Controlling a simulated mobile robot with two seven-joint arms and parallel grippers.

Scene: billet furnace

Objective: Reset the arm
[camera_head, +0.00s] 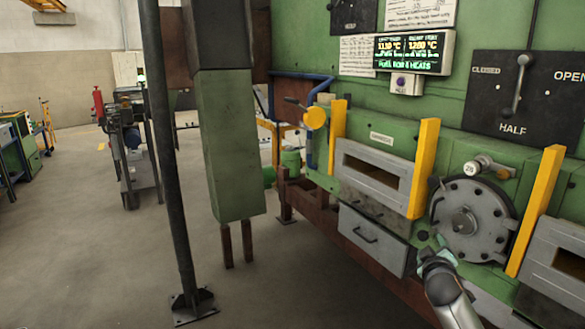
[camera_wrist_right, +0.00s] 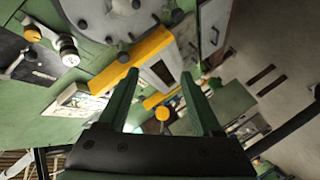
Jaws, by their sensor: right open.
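My right arm comes in from the lower right in the head view. Its gripper (camera_head: 434,246) is just in front of the lower left edge of a round grey bolted hatch (camera_head: 464,222) on the green furnace. I cannot tell from the head view whether it touches the furnace. In the right wrist view the two green fingers (camera_wrist_right: 160,76) stand wide apart with nothing held between them. The hatch (camera_wrist_right: 112,14) shows beyond them at the top left. My left gripper is not in view.
A yellow bar (camera_head: 535,212) stands right of the hatch, another (camera_head: 424,168) left of it. A grey-framed slot (camera_head: 349,166) and a grey drawer (camera_head: 371,240) are further left.

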